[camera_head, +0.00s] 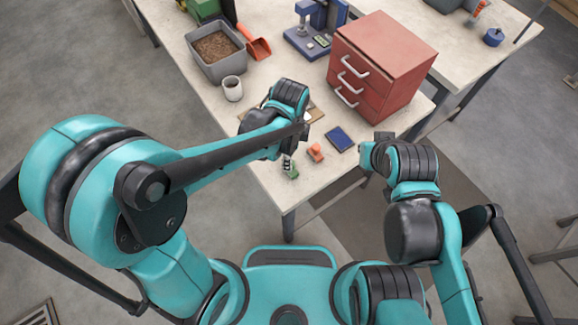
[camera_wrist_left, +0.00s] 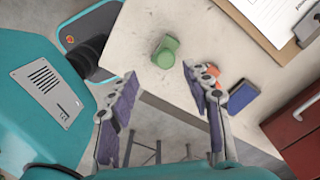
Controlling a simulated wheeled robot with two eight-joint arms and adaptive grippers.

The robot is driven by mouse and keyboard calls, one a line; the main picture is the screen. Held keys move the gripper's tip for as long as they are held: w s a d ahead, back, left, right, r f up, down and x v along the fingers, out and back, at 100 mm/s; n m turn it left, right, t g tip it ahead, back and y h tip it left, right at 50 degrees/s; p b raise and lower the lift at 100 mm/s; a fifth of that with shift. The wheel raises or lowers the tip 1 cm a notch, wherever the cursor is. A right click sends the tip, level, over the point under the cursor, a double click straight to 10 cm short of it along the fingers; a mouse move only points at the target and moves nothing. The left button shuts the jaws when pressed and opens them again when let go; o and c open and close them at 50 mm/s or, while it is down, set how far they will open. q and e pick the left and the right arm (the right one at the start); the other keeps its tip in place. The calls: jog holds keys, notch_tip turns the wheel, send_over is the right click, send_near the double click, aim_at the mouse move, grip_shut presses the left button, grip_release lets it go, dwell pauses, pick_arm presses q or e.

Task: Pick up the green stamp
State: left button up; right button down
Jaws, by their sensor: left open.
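The green stamp (camera_head: 291,173) stands near the front corner of the pale table, just by the tips of my left gripper (camera_head: 288,158). In the left wrist view the green stamp (camera_wrist_left: 165,52) lies beyond the fingertips, roughly between them. My left gripper (camera_wrist_left: 160,78) is open with nothing between its fingers. An orange stamp (camera_head: 316,152) stands right of the green one; in the wrist view the orange stamp (camera_wrist_left: 212,80) is partly hidden behind the right finger. My right gripper (camera_head: 370,155) is beside the table's right edge; its fingers cannot be made out.
A blue ink pad (camera_head: 341,139) lies right of the orange stamp. A red drawer cabinet (camera_head: 385,60) stands behind it. A clipboard (camera_wrist_left: 285,18) lies under my left arm. A white cup (camera_head: 232,89), grey pellet bin (camera_head: 215,62) and orange scoop (camera_head: 257,46) are farther back.

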pick_arm(q)
jog(key=f+b, duration=0.1)
jog(key=f, duration=0.4)
jog(key=f+b, duration=0.1)
jog(key=f, duration=0.1)
jog(key=shift+w+d+f+b, duration=0.15)
jog(key=shift+w+f+b, duration=0.05)
jog(key=shift+w+b, duration=0.2)
grip_shut()
